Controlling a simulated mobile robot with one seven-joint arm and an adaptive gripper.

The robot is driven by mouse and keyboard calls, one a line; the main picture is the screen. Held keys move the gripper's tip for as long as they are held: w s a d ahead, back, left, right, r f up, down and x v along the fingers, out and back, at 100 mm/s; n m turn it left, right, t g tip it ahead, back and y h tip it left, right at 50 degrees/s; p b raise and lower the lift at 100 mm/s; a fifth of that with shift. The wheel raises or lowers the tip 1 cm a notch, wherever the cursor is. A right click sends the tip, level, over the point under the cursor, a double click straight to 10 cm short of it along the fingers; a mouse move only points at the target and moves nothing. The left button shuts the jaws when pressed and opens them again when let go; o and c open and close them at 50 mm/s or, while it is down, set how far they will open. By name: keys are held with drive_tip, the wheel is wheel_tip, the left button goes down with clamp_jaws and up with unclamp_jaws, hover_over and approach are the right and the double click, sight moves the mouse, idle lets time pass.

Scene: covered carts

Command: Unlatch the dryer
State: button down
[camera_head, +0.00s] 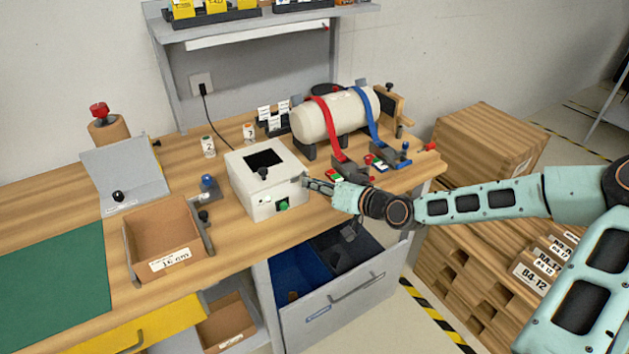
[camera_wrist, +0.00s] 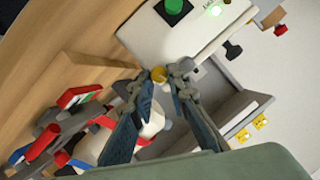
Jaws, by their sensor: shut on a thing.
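The white box with a dark square window on top, which I take to be the dryer (camera_head: 255,182), stands on the wooden bench. A green knob (camera_head: 283,206) is on its front face; it also shows in the wrist view (camera_wrist: 174,10). My gripper (camera_head: 308,183) reaches in from the right and its fingertips are at the dryer's right side. In the wrist view, my gripper (camera_wrist: 160,78) is shut on a small latch (camera_wrist: 158,73) at the edge of the white body. The fingers hide most of the latch, so its position is hard to tell.
A cream cylinder (camera_head: 322,121) with red and blue straps lies behind on the right. An open cardboard bin (camera_head: 165,240) stands on the left. An open drawer (camera_head: 345,292) juts out below the bench front. Wooden crates (camera_head: 487,145) stand on the right.

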drive_tip(key=shift+w+d+m+y, duration=0.1)
drive_tip(key=shift+m+y, duration=0.4)
drive_tip(key=shift+m, duration=0.3)
drive_tip(key=c, duration=1.8)
unclamp_jaws()
drive_tip(key=shift+c, duration=0.2)
drive_tip(key=v, duration=1.2)
